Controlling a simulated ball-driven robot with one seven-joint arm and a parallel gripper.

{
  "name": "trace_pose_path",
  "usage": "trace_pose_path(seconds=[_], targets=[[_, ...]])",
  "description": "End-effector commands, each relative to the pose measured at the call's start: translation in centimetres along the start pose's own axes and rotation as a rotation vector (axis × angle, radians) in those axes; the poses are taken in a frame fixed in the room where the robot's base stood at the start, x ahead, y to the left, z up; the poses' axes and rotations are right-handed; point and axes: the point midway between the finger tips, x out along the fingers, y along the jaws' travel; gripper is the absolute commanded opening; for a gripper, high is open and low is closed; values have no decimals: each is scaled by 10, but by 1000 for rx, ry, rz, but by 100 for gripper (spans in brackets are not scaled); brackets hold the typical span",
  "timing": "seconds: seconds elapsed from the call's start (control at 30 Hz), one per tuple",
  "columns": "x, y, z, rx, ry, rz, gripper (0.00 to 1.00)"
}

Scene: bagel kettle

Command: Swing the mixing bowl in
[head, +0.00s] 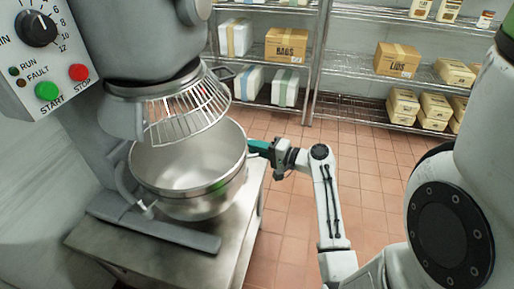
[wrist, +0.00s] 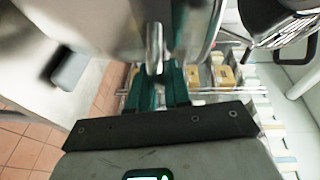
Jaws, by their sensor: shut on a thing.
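The steel mixing bowl (head: 190,205) sits on the mixer's cradle below the wire guard (head: 190,110) in the head view. It looks upright and its inside appears empty. My gripper (head: 252,147) is at the right side of the bowl near its rim. In the wrist view the green fingers of my gripper (wrist: 157,75) are closed around a metal handle (wrist: 155,45) on the bowl. The bowl's wall (wrist: 110,20) fills the upper part of that view. The contact is partly hidden in the head view.
The mixer's control panel (head: 45,60) with start and stop buttons is at the upper left. The mixer stands on a steel table (head: 235,235). Wire shelves with boxes (head: 287,45) line the back. Tiled floor (head: 375,185) is clear to the right.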

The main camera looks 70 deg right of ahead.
Motion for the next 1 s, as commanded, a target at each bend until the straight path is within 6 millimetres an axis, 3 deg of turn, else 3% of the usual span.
trace_pose_path(seconds=[0.57, 1.0], targets=[[4, 2, -2, -1, -10, 0, 0], [67, 2, -24, -19, -191, -15, 0]])
